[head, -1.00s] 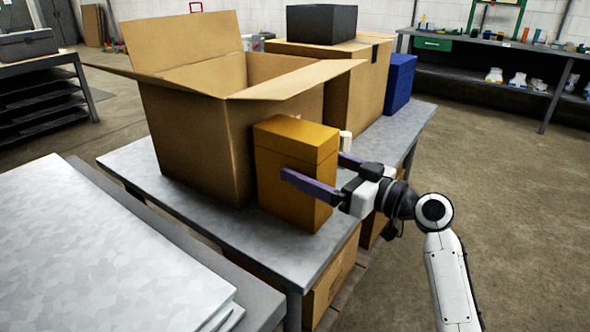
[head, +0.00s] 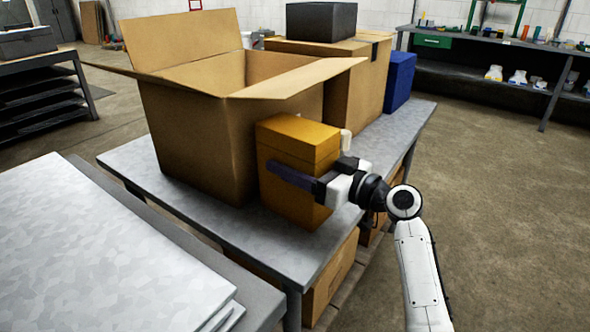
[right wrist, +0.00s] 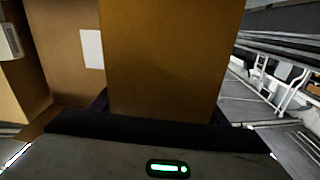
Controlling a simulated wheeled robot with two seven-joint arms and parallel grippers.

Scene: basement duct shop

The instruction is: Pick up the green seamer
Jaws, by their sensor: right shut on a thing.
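I cannot pick out a green seamer in either view. My right gripper (head: 292,160) is shut on a tall orange-yellow box (head: 285,185), one finger along its near face and the other mostly hidden behind it. The box is upright at the front edge of the grey metal table (head: 135,165), beside a large open cardboard box (head: 185,140). In the right wrist view the orange-yellow box (right wrist: 165,60) fills the middle, between the fingers. My left gripper is not in view.
Behind stand a closed cardboard box (head: 345,75) with a black box (head: 321,22) on top and a blue box (head: 400,80). Stacked metal sheets (head: 100,250) lie at the front left. A back bench (head: 500,50) holds small items. Floor on the right is clear.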

